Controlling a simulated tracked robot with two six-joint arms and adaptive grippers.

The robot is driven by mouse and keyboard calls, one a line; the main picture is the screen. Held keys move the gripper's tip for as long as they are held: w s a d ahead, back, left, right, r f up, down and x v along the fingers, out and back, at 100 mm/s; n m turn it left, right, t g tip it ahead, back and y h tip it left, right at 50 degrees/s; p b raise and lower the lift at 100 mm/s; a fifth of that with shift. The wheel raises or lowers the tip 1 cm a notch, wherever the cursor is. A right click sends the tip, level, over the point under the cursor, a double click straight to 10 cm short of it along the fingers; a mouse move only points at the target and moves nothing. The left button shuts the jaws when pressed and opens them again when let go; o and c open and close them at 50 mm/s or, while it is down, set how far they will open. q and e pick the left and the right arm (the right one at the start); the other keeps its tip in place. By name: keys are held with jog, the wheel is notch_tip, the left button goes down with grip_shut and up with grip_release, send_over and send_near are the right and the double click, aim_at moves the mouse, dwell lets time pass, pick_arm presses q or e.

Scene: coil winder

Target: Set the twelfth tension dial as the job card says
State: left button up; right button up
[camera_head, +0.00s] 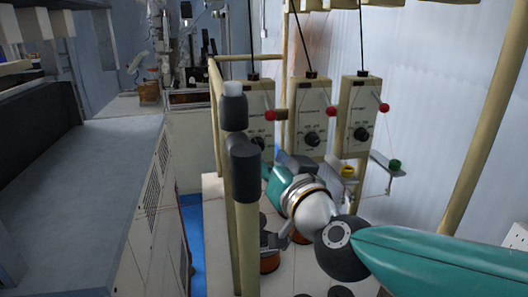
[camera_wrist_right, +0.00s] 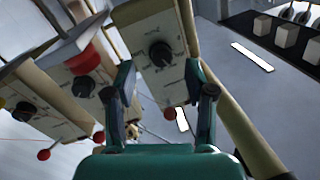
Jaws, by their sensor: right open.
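Beige tension boxes hang in a row, each with a black dial. In the head view they show as a left box (camera_head: 259,100), a middle box (camera_head: 311,115) and a right box (camera_head: 360,115). I cannot tell by number which is the twelfth, and no job card is readable. My right gripper (camera_head: 279,178) is in front of and below the left box, partly hidden by my wrist. In the right wrist view my right gripper (camera_wrist_right: 164,92) is open and empty. A dial (camera_wrist_right: 161,55) on the end box sits beyond its fingertips, apart from them. The dial markings are too blurred to read.
Red balls (camera_head: 384,107) on thin rods stick out by the boxes. An upright beige pole with a black fitting (camera_head: 244,170) stands left of my right gripper. A slanted beige pole (camera_head: 490,110) rises at the right. A long grey bench (camera_head: 90,185) fills the left.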

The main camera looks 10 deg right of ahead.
aim_at(260, 149)
jog(key=shift+w+a, duration=0.15)
jog(key=shift+w, duration=0.75)
jog(key=shift+w+a, duration=0.1)
jog(key=shift+w, duration=0.75)
